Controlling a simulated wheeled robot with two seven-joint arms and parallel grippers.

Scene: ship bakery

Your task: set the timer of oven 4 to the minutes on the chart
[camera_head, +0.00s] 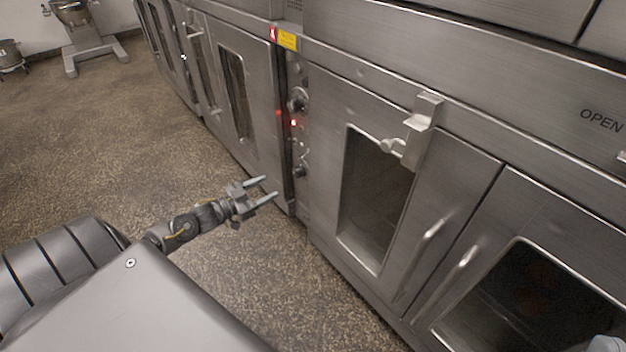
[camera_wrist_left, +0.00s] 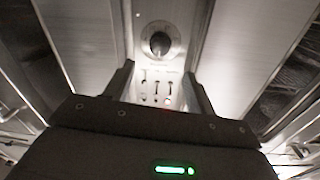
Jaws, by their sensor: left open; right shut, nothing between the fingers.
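A narrow steel control panel (camera_head: 300,140) stands between two oven doors. It carries a dark round knob (camera_head: 297,99) near its top, a lit red light (camera_head: 293,123) and lower knobs. In the left wrist view, the round dial (camera_wrist_left: 158,43) sits on a pale disc above a row of small switches (camera_wrist_left: 155,86). My left gripper (camera_head: 270,187) is open and empty, lower than the dial and in front of the ovens, its fingers pointing toward the panel. The dial shows between and beyond its fingers (camera_wrist_left: 160,70). The dial's setting is unreadable. No chart or oven number is visible. My right gripper is out of view.
Oven doors with windows (camera_head: 375,200) line the wall, with a protruding latch handle (camera_head: 422,130) right of the panel and bar handles (camera_head: 430,232). A yellow warning label (camera_head: 287,39) sits above. The speckled floor (camera_head: 110,150) at left is open; a mixer (camera_head: 80,30) stands far back.

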